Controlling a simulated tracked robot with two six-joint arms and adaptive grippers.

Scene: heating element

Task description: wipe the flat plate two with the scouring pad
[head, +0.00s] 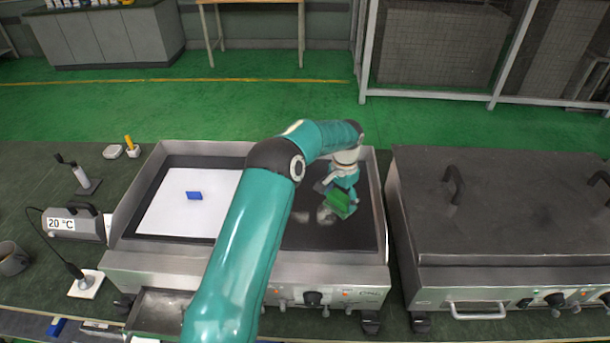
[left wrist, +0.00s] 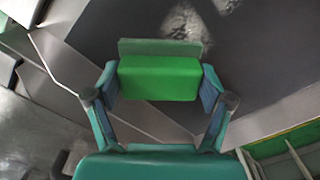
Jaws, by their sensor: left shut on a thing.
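My left gripper (head: 338,192) is shut on the green scouring pad (head: 342,203) and holds it over the dark right half of the flat plate (head: 310,237). The left wrist view shows the pad (left wrist: 158,79) squeezed between the two fingers of the left gripper (left wrist: 158,86), with a duller grey-green layer along its far edge. Pale whitish smears mark the dark plate, near and left of the pad in the head view, and ahead of it in the wrist view. I cannot tell whether the pad touches the plate. My right gripper is not in view.
A white sheet (head: 167,212) with a blue block (head: 194,195) covers the plate's left half. Raised metal walls edge the plate. A griddle with a closed dark lid (head: 500,210) stands to the right. A 20 °C display (head: 61,223) is at left.

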